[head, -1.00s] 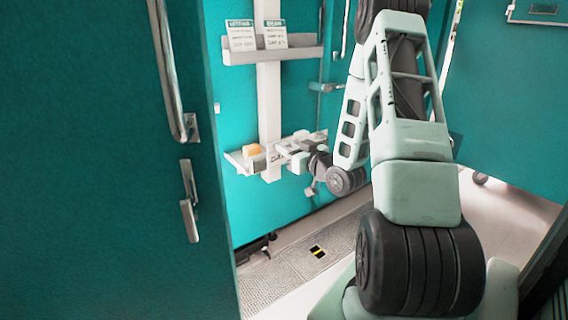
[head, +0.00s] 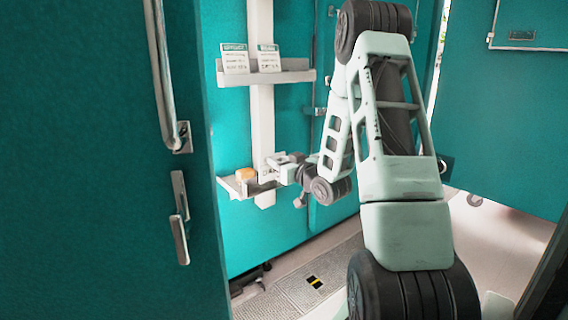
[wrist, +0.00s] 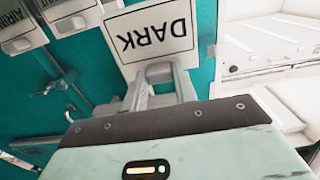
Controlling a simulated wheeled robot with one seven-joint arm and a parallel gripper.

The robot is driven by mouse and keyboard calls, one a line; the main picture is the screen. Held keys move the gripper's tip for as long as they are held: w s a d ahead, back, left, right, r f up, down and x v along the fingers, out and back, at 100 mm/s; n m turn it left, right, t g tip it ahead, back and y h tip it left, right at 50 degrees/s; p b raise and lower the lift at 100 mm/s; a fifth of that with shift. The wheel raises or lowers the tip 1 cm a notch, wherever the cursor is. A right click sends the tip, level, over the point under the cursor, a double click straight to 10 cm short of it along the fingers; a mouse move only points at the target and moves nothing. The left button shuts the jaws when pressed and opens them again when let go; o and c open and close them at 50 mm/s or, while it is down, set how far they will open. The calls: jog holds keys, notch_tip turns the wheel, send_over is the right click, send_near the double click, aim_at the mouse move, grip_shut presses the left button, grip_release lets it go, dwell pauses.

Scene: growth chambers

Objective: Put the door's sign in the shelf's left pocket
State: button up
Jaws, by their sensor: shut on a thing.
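My gripper (head: 279,170) is shut on a white sign with a black border reading DARK, which appears upside down in the wrist view (wrist: 155,38). The fingers (wrist: 165,88) hold the sign at its edge nearest the wrist camera. In the head view the sign (head: 266,175) is small, at the right end of the lower shelf (head: 232,188), beside an orange block (head: 245,174). Whether it touches the shelf I cannot tell. The upper shelf (head: 238,80) carries two upright labelled cards, a left one (head: 235,58) and a right one (head: 268,58). No pocket is clearly recognisable.
A large teal door with a long handle (head: 165,80) and a lever (head: 180,225) fills the left. Another teal door (head: 510,120) stands at the right. White panelled equipment (wrist: 270,45) lies right of the sign in the wrist view. A floor grate (head: 300,285) runs below.

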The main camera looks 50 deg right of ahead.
aim_at(272, 173)
jog(key=f+b+x, duration=0.1)
jog(key=x, duration=0.6)
jog(key=shift+f, duration=0.3)
jog(key=shift+f+b, duration=0.3)
jog(key=shift+b, duration=0.15)
dwell(1.6)
jog(key=shift+f+b, duration=0.35)
jog(key=shift+f, duration=0.1)
dwell(0.4)
jog(key=shift+f+b, duration=0.4)
jog(key=shift+b, duration=0.05)
jog(key=shift+f, duration=0.2)
jog(key=shift+f+b, duration=0.4)
jog(key=shift+b, duration=0.1)
dwell(0.6)
